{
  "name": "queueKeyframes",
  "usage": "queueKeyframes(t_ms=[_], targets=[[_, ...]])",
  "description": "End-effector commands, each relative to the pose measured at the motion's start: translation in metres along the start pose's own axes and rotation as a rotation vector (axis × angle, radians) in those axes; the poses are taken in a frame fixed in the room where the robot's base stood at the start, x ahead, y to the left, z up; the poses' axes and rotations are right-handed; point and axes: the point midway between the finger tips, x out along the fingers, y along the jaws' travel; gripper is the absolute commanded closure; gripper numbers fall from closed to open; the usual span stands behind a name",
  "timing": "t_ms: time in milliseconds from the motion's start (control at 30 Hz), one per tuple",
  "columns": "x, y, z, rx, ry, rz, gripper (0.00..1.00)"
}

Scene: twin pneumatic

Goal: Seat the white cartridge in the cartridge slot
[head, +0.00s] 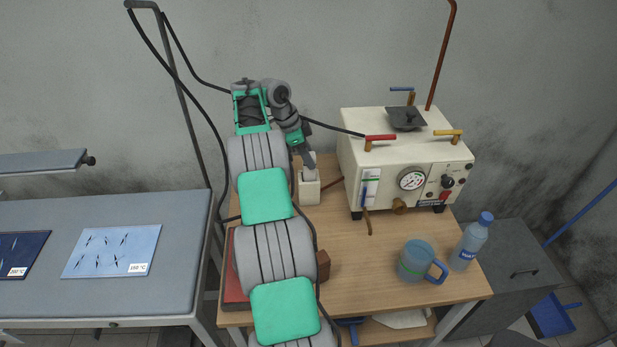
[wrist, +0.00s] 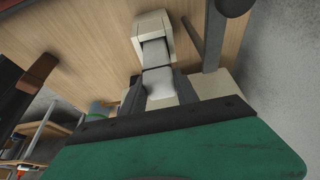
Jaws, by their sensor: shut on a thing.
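The white cartridge (wrist: 159,82) is between the two grey fingers of my gripper (wrist: 160,92) in the wrist view. Its far end reaches the open mouth of a cream block (wrist: 152,20), which looks like the cartridge slot. How deep it sits inside cannot be told. In the head view the block (head: 309,194) stands on the wooden table, left of the cream machine. My gripper (head: 309,164) is directly above it, shut on the cartridge and tilted. The cartridge's upper part is mostly hidden by the fingers.
The cream machine (head: 433,170) with gauge and levers stands close on the right. A blue mug (head: 414,261) and a water bottle (head: 470,242) are at the table's front right. A brown block (head: 323,266) is beside my arm. The table (head: 358,268) is clear in the middle.

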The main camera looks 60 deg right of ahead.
Motion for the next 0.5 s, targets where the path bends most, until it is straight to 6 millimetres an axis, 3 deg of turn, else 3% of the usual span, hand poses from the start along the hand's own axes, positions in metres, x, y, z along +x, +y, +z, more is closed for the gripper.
queueKeyframes(t_ms=[67,200,500], targets=[[0.017,0.000,0.006,0.000,0.000,-0.001,1.00],[0.032,0.000,0.013,0.000,0.000,-0.002,1.00],[0.034,0.000,0.014,-0.001,0.000,-0.002,1.00]])
